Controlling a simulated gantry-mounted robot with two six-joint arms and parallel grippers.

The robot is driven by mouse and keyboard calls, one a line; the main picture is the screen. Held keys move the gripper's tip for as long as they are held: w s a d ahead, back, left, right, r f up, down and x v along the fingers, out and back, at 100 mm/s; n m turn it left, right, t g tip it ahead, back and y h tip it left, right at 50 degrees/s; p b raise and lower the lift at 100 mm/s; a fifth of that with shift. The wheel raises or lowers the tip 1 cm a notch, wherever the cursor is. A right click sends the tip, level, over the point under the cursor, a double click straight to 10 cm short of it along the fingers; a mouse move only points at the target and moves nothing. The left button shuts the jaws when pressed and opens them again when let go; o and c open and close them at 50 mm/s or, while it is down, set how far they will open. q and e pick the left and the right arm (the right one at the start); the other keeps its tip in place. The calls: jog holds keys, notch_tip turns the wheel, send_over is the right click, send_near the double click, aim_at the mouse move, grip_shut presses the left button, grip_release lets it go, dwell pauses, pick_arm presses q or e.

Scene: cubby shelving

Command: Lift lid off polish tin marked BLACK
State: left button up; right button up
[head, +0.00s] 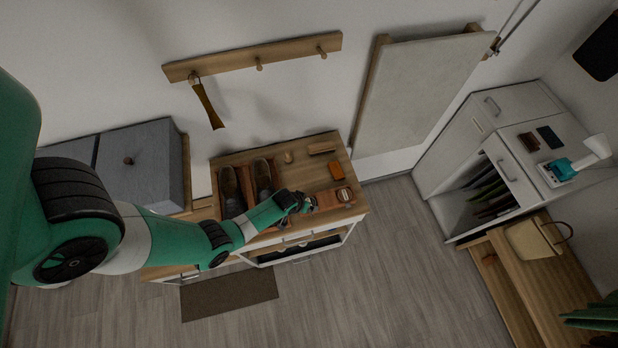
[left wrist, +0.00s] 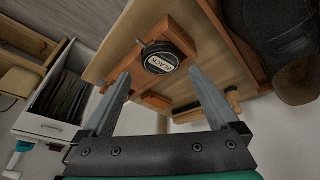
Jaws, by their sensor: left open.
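The polish tin marked BLACK (left wrist: 161,60) is a round black tin with a pale label. It sits on an orange-brown wooden tray (left wrist: 180,36) on the bench top, its lid seemingly on. In the head view the tin (head: 344,195) is near the bench's right end. My left gripper (head: 308,204) is just left of it. In the left wrist view the open left gripper (left wrist: 160,78) has one finger on each side of the tin in the picture, with nothing held. Whether a finger touches the tin is unclear. My right gripper is not in view.
Shoes (head: 262,178) stand left of my left gripper on the bench. An orange box (head: 336,170) and a brush (head: 321,148) lie behind the tin. A white cabinet (head: 480,150) stands to the right. Open floor (head: 390,260) lies in between.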

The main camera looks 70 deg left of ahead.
pick_arm(q)
jog(key=b+x, duration=0.2)
jog(key=x, duration=0.3)
jog(key=shift+a+b, duration=0.2)
jog(key=shift+b, duration=0.2)
jog(key=c, duration=1.1)
jog(key=shift+o, duration=0.2)
jog(key=shift+r, duration=0.15)
